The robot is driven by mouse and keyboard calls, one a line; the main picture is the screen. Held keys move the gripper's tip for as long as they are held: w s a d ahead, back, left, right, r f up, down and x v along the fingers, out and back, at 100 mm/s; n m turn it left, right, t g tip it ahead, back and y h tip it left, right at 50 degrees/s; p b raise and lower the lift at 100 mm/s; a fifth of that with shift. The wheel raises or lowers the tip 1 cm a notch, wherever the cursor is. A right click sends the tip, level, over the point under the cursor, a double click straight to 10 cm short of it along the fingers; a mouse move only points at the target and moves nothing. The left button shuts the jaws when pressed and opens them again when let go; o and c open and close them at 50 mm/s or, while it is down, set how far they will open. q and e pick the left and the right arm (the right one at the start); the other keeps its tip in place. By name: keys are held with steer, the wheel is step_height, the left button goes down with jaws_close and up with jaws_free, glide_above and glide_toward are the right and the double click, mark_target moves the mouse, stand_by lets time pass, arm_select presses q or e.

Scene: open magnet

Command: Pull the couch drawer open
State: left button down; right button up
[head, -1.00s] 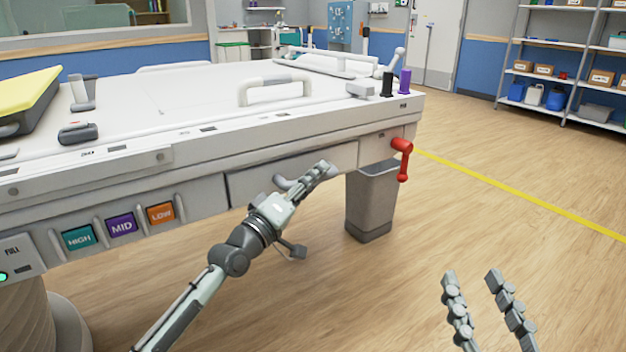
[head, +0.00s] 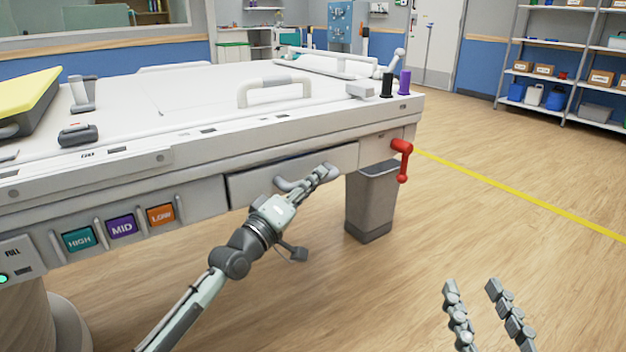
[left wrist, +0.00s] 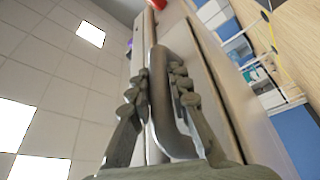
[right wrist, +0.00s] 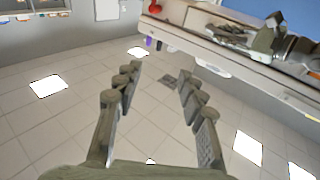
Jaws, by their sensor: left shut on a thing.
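The couch drawer (head: 250,188) has a plain light front under the white couch top, right of the coloured HIGH, MID and LOW buttons. A dark gap shows along its upper edge, so it stands slightly out. My left gripper (head: 322,174) is shut on the drawer's handle (head: 284,184). The left wrist view shows the grey bar handle (left wrist: 160,95) between the two fingers of my left gripper (left wrist: 158,82), with the drawer front (left wrist: 208,75) beside it. My right gripper (head: 470,287) is open and empty above the floor. The drawer's inside is hidden.
A grey bin-like block (head: 370,205) stands under the couch's right end, close to my left gripper. A red lever (head: 402,160) hangs at the couch corner. The wooden floor (head: 400,290) in front of the drawer is clear. Shelves (head: 570,60) stand far right.

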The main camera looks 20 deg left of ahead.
arm_select(q)
steer(key=shift+s+d+r+p, duration=0.15)
steer(key=shift+s+d+p, duration=0.5)
steer(key=shift+d+p, duration=0.2)
arm_select(e)
steer(key=s+d+f+g+h+p, duration=0.1)
steer(key=s+d+f+g+h, duration=0.15)
steer(key=d+f+g, duration=0.35)
steer(key=s+d+f+g+h+p, duration=0.1)
steer(key=d+f+g+h, duration=0.2)
steer(key=f, duration=0.6)
steer(key=s+d+f+m+g+h+p, duration=0.25)
steer(key=s+d+f+g, duration=0.3)
steer(key=s+d, duration=0.5)
arm_select(q)
steer(key=s+d+p, duration=0.4)
steer(key=s+d, duration=0.6)
steer(key=d, duration=0.3)
steer(key=shift+s+d, duration=0.4)
arm_select(e)
step_height(320, 180, down, 10)
steer(key=g, duration=0.1)
steer(key=shift+w+r+y, duration=0.15)
steer(key=shift+w+y, duration=0.15)
steer(key=shift+w, duration=0.15)
arm_select(q)
steer(key=shift+f, duration=0.2)
arm_select(e)
steer(key=shift+d+n, duration=0.1)
steer(key=shift+n, duration=0.15)
